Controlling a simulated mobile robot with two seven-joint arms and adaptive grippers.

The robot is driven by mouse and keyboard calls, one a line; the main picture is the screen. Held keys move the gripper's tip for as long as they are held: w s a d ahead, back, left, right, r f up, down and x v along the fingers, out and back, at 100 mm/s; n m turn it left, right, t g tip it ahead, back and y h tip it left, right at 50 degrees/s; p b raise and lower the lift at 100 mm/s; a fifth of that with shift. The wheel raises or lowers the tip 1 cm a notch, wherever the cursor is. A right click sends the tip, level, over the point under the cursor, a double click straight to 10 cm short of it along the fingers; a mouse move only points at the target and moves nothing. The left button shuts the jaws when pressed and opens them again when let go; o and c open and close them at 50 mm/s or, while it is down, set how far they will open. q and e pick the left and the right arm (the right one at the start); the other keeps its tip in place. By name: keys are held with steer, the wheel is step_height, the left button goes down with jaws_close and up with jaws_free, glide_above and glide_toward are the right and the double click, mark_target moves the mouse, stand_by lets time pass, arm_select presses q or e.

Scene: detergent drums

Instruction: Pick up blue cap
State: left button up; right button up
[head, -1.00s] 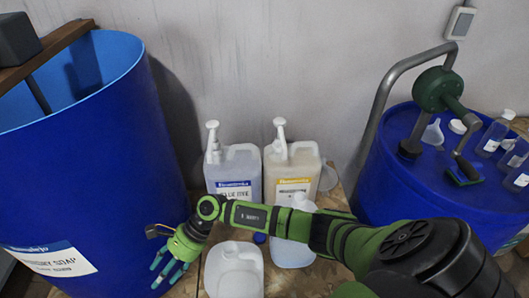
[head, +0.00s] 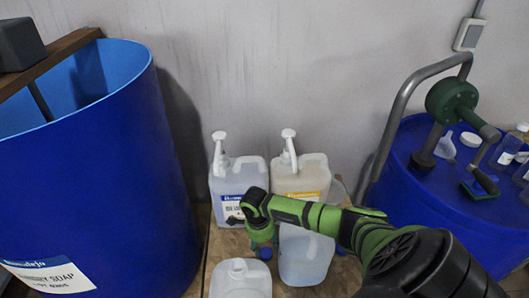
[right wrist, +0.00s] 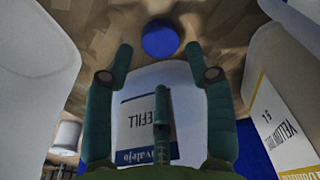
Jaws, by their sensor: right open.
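The blue cap (right wrist: 160,38) lies on the wooden board and looks round in the right wrist view, ahead of the fingers. In the head view it shows small and partly hidden (head: 265,253), between the jugs. My right gripper (right wrist: 158,52) is open and empty, its fingers spread to either side of the cap's line and short of it in the picture. In the head view the right gripper (head: 261,240) is above and beside the cap, partly hidden by its own wrist. My left gripper is not in view.
Two pump jugs, blue-labelled (head: 228,184) and yellow-labelled (head: 312,172), stand behind. A capless white jug (head: 240,280) and a translucent jug (head: 305,258) stand in front, leaving a narrow gap. Large blue drums stand left (head: 100,170) and right (head: 425,205).

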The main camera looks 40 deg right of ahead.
mark_target(267, 252)
steer(key=f, duration=0.5)
steer(key=shift+s+d, duration=0.15)
steer(key=shift+d, duration=0.15)
steer(key=c, duration=0.5)
